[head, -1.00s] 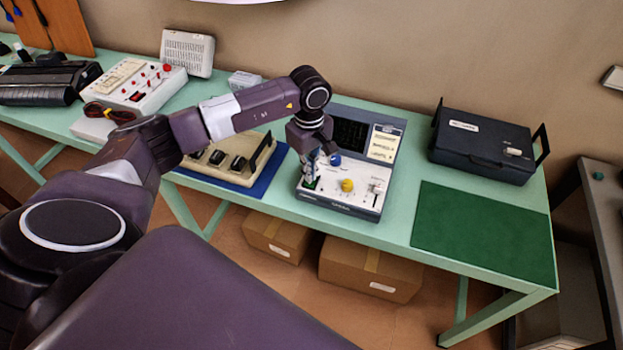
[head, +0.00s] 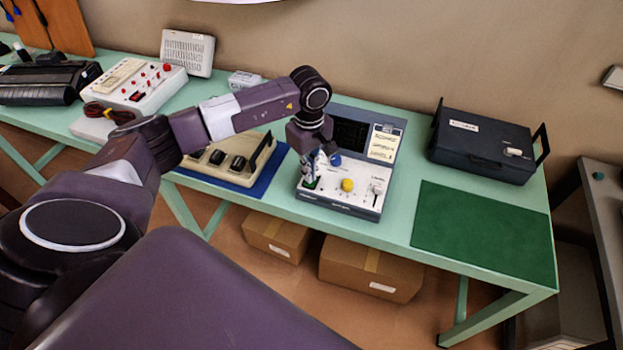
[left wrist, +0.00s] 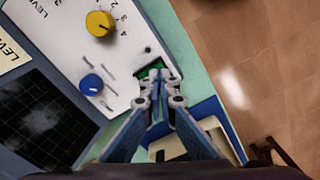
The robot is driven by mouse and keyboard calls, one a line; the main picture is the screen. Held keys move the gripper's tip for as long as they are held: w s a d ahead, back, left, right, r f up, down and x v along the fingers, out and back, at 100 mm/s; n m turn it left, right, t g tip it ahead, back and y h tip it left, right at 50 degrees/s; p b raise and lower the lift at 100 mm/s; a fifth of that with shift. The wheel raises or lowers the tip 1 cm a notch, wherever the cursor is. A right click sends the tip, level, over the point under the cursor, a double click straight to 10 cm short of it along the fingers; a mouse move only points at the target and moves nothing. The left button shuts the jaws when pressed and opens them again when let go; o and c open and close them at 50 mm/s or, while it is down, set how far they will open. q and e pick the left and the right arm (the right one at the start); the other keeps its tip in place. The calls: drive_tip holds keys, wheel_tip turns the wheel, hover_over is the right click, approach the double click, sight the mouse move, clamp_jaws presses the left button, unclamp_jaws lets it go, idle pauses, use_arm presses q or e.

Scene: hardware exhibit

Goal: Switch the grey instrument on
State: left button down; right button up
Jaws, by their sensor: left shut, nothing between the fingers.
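The grey instrument (head: 367,210) stands on the bench with a white control panel, a yellow knob (head: 347,185), a blue knob (head: 335,160) and a dark screen (head: 350,134). The left wrist view also shows the yellow knob (left wrist: 99,23), the blue knob (left wrist: 91,84) and the screen (left wrist: 40,120). My left gripper (head: 311,182) is shut and empty, pointing down at the panel's near left corner. In the left wrist view its fingertips (left wrist: 160,77) are at a green switch (left wrist: 153,66) and partly hide it. I cannot tell whether they touch it. My right gripper is out of view.
A beige device (head: 222,162) on a blue mat stands just left of the instrument. A dark case with handles (head: 483,146) stands to the right, behind an empty green mat (head: 483,228). A white device with red knobs (head: 150,88) is farther left.

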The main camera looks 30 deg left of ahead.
use_arm(q)
drive_tip(key=shift+s+f+b, duration=0.1)
drive_tip(key=shift+f+b, duration=0.8)
drive_tip(key=shift+f, duration=0.15)
drive_tip(key=shift+r, duration=0.2)
drive_tip(key=shift+r+p, duration=0.65)
drive_tip(key=shift+r, duration=0.3)
drive_tip(key=shift+r+p, duration=1.2)
drive_tip(key=shift+r, duration=1.25)
